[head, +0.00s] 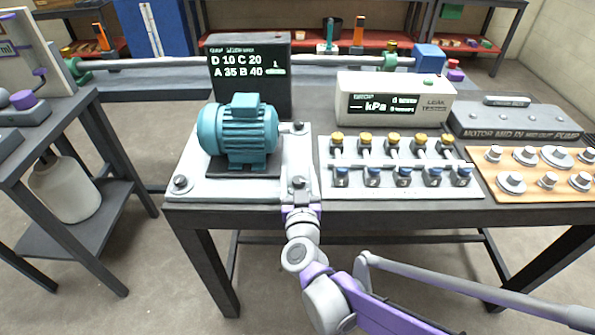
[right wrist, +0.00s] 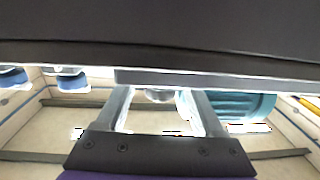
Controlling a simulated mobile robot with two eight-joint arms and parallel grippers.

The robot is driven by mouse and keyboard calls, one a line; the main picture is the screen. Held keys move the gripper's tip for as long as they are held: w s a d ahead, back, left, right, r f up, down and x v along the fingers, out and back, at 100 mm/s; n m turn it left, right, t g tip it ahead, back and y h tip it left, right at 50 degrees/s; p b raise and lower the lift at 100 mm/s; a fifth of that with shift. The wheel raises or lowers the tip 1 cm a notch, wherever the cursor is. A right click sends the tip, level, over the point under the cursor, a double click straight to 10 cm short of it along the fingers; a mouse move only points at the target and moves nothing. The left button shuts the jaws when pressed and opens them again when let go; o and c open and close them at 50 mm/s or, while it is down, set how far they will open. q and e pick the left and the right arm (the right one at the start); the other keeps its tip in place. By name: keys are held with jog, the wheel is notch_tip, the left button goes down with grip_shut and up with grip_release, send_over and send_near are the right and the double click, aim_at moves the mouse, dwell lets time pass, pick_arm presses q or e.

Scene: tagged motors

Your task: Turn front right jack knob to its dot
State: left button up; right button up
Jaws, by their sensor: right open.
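The teal motor (head: 238,132) sits on a pale base plate (head: 222,190) on the table. The front right jack knob (head: 298,182) is a dark-topped knob at the plate's front right corner. My right gripper (head: 299,196) is at that knob, reaching in from the front. In the right wrist view its two fingers (right wrist: 161,105) are apart, with a rounded grey part (right wrist: 159,95), apparently the knob, between or just beyond them. I cannot tell if they touch it. The knob's dot cannot be made out. My left gripper is out of view.
Other jack knobs show at front left (head: 180,183) and back right (head: 298,128). A display (head: 249,75) stands behind the motor. A valve manifold (head: 400,188) and a wooden board with metal knobs (head: 530,187) lie to the right. The table's front edge is close beneath my gripper.

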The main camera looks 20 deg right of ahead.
jog(key=shift+x, duration=0.95)
jog(key=shift+c, duration=0.2)
grip_shut()
